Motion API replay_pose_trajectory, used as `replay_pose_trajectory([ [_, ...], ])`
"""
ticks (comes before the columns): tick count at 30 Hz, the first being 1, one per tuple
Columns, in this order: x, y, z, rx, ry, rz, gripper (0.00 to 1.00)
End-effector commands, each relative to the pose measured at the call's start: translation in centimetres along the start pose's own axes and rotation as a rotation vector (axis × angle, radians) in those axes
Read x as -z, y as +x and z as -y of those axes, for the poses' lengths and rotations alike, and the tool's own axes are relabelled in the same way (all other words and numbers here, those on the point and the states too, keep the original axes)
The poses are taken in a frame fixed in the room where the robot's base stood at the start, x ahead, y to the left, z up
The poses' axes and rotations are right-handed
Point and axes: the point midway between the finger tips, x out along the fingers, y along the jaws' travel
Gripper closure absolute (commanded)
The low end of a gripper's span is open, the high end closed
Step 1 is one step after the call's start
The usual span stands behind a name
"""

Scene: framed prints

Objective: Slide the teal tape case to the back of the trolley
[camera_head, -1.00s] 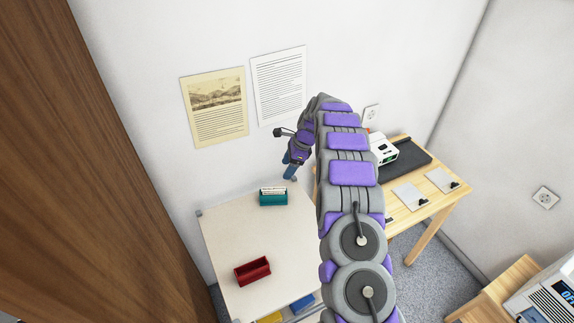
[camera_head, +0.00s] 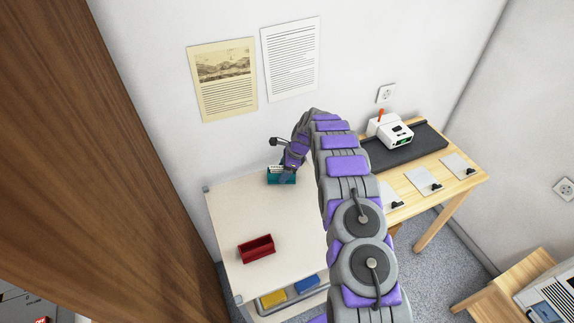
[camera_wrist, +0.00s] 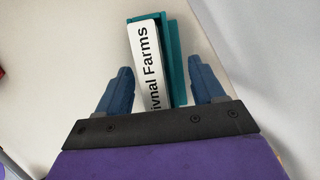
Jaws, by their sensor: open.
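The teal tape case (camera_head: 283,180) stands near the back edge of the pale trolley top (camera_head: 225,215). In the wrist view the teal case (camera_wrist: 173,60) holds a white label or tape with black text reading "ivnal Farms". My gripper (camera_wrist: 164,85) is open, with one blue finger on each side of the case's near end. I cannot tell whether the fingers touch it. In the head view my gripper (camera_head: 291,165) is over the case and hides part of it.
A red case (camera_head: 256,249) sits nearer the front of the trolley. Yellow (camera_head: 273,298) and blue (camera_head: 306,284) cases lie on a lower shelf. The wall (camera_head: 160,100) is behind. A wooden table (camera_head: 450,180) with a white device (camera_head: 389,131) stands to the right.

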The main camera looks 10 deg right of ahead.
Motion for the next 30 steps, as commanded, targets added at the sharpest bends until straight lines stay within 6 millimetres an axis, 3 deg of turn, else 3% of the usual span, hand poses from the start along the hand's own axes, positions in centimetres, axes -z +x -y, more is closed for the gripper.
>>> replay_pose_trajectory([
  [11,-0.19,0.83,-0.06,0.000,0.000,-0.001,0.32],
  [30,-0.14,0.81,-0.05,-0.001,0.000,0.000,0.91],
])
